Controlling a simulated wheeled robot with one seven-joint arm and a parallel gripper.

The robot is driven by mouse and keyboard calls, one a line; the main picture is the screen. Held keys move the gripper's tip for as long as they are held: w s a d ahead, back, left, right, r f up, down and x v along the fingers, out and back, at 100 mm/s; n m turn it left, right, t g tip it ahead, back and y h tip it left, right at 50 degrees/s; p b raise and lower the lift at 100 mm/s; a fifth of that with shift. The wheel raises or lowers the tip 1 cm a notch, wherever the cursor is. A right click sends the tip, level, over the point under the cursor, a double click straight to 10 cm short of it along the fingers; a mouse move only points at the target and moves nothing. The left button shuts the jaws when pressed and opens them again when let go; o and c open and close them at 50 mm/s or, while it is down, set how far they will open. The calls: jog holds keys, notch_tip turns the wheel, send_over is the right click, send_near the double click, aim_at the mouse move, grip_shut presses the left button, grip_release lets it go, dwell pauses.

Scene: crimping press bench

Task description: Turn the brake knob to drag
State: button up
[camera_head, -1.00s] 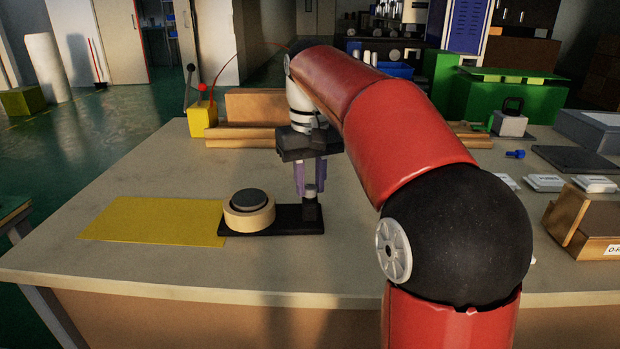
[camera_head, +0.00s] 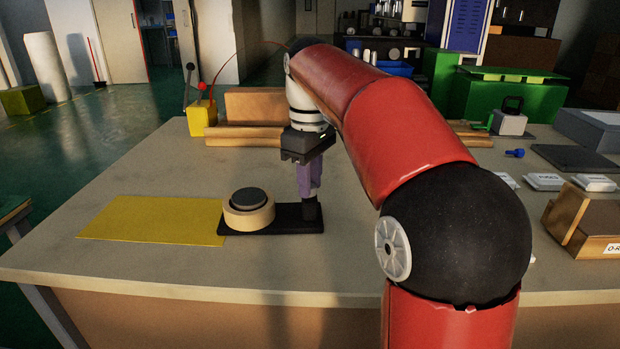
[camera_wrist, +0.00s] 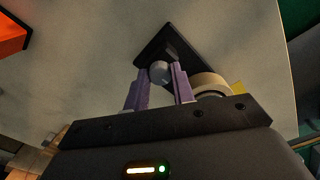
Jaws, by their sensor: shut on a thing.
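The brake knob is a small grey round part (camera_wrist: 160,72) on a black base plate (camera_head: 276,219). In the wrist view it sits between the two purple fingers of my gripper (camera_wrist: 162,80). In the head view my gripper (camera_head: 309,190) points down at the right end of the plate, shut on the knob, and the fingers largely hide it there. A cream roll with a dark round top (camera_head: 249,208) stands at the plate's left end. The knob's markings and setting cannot be read in either view.
A yellow sheet (camera_head: 160,219) lies flat left of the plate. Behind are wooden rolls or bars (camera_head: 238,137) and a yellow box with a red-balled lever (camera_head: 202,117). A brown bin (camera_head: 587,222) stands at the right. The front of the bench is clear.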

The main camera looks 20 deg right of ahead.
dwell(0.4)
jog(key=o, duration=1)
jog(key=shift+r, duration=3.95)
